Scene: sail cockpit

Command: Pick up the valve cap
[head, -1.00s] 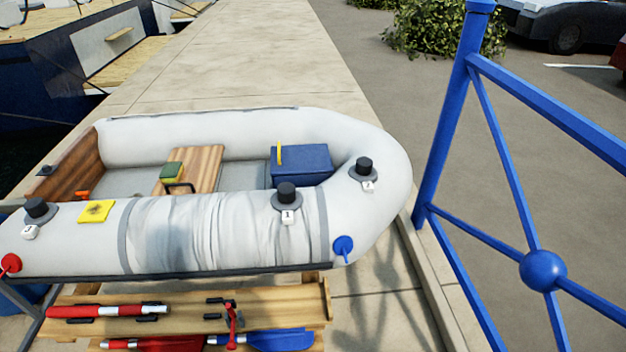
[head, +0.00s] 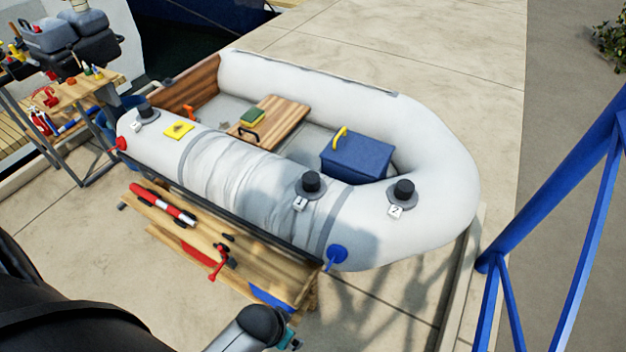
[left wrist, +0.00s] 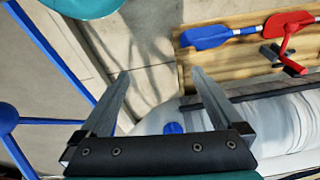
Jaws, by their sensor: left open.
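Black valve caps sit on grey bases on the white inflatable boat (head: 440,150): one by label 1 (head: 312,182), one by label 2 (head: 403,190), one at the far left end (head: 147,112). A blue round piece (head: 336,254) hangs on the tube's near side, and a red one (head: 120,143) at its left end. I cannot tell which one the task means. My left gripper (left wrist: 160,75) is open and empty in the left wrist view; the blue round piece (left wrist: 174,127) shows beyond its jaws. My right gripper is not in view.
A wooden bench (head: 240,258) with a red-and-white tube and red clamp stands before the boat. A blue box (head: 357,157) lies inside it. A blue railing (head: 560,210) rises at right. A tool stand (head: 75,95) and outboard motor (head: 85,40) are at left.

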